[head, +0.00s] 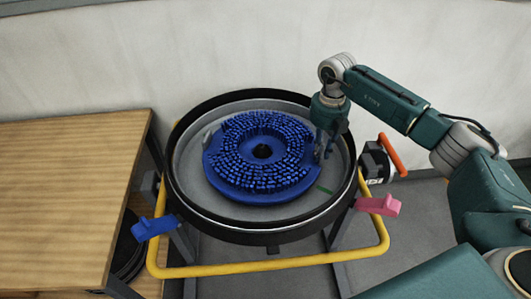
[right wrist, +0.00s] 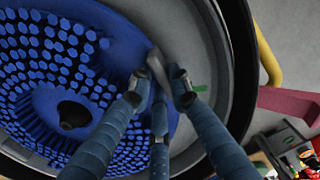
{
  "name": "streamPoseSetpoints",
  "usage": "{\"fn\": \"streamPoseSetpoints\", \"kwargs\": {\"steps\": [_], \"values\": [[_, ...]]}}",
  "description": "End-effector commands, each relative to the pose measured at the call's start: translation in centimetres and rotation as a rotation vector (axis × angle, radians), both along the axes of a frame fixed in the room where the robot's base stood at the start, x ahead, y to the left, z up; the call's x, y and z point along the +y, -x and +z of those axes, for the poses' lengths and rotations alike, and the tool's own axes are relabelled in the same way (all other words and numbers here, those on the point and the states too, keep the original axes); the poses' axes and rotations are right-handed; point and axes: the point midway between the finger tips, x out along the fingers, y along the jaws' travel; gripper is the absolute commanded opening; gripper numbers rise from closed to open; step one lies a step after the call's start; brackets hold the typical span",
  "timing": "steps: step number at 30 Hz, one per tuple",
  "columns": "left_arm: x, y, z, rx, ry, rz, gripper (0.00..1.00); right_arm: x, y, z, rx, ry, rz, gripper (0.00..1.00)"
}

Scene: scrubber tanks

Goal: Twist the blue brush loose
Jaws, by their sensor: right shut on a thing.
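The blue brush (head: 228,158) is a round disc with rings of short bristles and a dark centre hole. It lies bristles up inside the round grey tank with a black rim (head: 188,205). My right gripper (head: 321,154) reaches down into the tank at the brush's right edge. In the right wrist view, the brush (right wrist: 62,60) fills the left side, and the fingers of my right gripper (right wrist: 158,85) are closed on its outer edge. The fingers hide part of that edge. My left gripper is not in view.
A yellow tube frame (head: 270,266) surrounds the tank, with a blue lever (head: 152,228) at left and a pink lever (head: 378,205) at right. An orange-handled dark device (head: 378,160) stands right of the tank. A wooden table (head: 65,195) is at left, a wall behind.

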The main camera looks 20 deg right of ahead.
Motion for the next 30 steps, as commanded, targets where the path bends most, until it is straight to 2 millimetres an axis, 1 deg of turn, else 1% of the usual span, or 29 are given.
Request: {"fn": "streamPoseSetpoints", "kwargs": {"steps": [18, 30], "values": [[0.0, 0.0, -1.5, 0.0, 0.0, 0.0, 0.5, -1.0, -2.3, -0.1, -0.004, -0.004, 0.13, 0.0], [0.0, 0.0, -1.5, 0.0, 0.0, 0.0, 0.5, -1.2, -2.5, 0.0, -0.004, -0.004, 0.145, 0.0]]}}
